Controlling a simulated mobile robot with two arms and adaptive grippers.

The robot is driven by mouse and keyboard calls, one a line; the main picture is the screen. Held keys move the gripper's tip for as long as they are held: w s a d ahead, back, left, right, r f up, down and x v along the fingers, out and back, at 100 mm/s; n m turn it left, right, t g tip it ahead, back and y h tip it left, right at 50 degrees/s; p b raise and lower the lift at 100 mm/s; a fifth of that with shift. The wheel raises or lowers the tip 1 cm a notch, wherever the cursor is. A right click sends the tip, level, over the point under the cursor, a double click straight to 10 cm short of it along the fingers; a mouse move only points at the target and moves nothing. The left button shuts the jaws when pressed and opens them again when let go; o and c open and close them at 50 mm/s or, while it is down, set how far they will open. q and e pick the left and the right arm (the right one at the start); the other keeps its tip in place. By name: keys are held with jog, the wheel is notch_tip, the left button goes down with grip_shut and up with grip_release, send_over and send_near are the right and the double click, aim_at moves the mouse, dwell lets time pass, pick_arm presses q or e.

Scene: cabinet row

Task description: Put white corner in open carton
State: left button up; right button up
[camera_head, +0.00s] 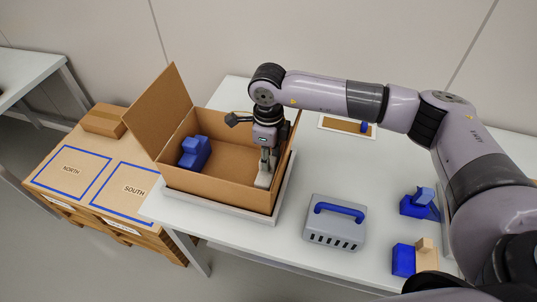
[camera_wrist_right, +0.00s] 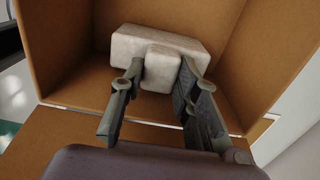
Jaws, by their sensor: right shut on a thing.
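The open carton (camera_head: 225,190) stands on a pale tray on the white table, its flap raised at the left. My right gripper (camera_head: 267,160) reaches down inside the carton near its right wall. It is shut on the white corner (camera_head: 264,180), which is partly hidden by the fingers. In the right wrist view the white corner (camera_wrist_right: 160,48) shows a wide block with a smaller projecting part between the fingers of my right gripper (camera_wrist_right: 158,88). Brown carton walls surround it there. I cannot tell whether it touches the carton floor. My left gripper is not in view.
A blue corner-shaped piece (camera_head: 195,152) lies in the carton's left part. A grey case with a blue handle (camera_head: 335,222) stands front of centre. Blue pieces (camera_head: 415,207) and a tan piece (camera_head: 427,256) lie at the right. A pallet (camera_head: 100,210) with NORTH and SOUTH squares stands left.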

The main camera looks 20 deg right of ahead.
jog(key=shift+f, duration=0.2)
jog(key=o, duration=1)
jog(key=shift+r, duration=0.1)
jog(key=shift+r, duration=0.35)
notch_tip(320, 180, up, 12)
jog(key=b, duration=0.2)
jog(key=shift+f+b, duration=0.2)
jog(key=shift+b, duration=0.1)
